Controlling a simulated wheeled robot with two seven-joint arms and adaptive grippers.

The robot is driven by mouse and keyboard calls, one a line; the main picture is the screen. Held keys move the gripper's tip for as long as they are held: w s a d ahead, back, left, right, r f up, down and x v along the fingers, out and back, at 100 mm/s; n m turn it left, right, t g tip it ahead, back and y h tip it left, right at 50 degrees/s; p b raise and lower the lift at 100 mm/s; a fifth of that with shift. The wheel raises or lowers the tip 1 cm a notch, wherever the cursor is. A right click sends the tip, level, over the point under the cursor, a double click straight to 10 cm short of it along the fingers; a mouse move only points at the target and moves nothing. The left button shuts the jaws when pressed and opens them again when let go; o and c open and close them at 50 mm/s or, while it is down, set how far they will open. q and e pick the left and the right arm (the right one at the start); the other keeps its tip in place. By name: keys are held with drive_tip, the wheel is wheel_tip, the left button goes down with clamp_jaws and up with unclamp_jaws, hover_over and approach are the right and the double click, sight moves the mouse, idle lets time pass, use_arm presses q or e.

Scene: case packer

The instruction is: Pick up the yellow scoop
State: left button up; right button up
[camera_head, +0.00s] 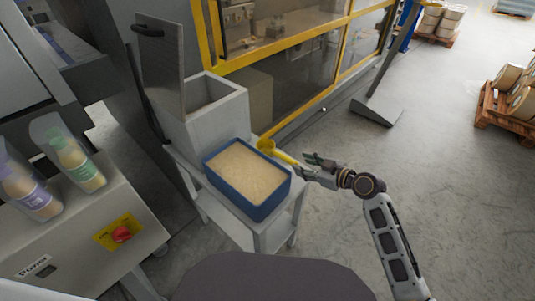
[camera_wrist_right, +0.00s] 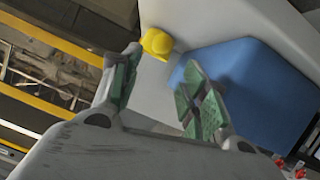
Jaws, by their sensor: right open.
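The yellow scoop (camera_head: 267,146) is at the right rear corner of the blue bin, its handle pointing right towards my right gripper. My right gripper (camera_head: 306,166) is open, with its fingertips near the handle's end; I cannot tell whether they touch it. In the right wrist view, the scoop's yellow end (camera_wrist_right: 157,43) shows just beyond the gap between the open fingers (camera_wrist_right: 158,85). The rest of the scoop is not clear there. My left gripper is not in view.
The blue bin (camera_head: 252,210), full of pale granules, stands on a grey stand (camera_head: 232,230) beside an open grey hopper (camera_head: 215,125). A yellow-framed machine (camera_head: 290,45) is behind.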

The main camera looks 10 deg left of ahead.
sight(286, 158)
drive_tip(key=x, duration=0.5)
drive_tip(key=shift+w+a+f, duration=0.1)
drive_tip(key=shift+a, duration=0.05)
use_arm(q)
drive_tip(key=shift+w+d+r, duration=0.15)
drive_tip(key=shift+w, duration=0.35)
use_arm(e)
drive_tip(key=shift+w+a+f, duration=0.25)
drive_tip(key=shift+w+a, duration=0.15)
drive_tip(key=shift+a, duration=0.05)
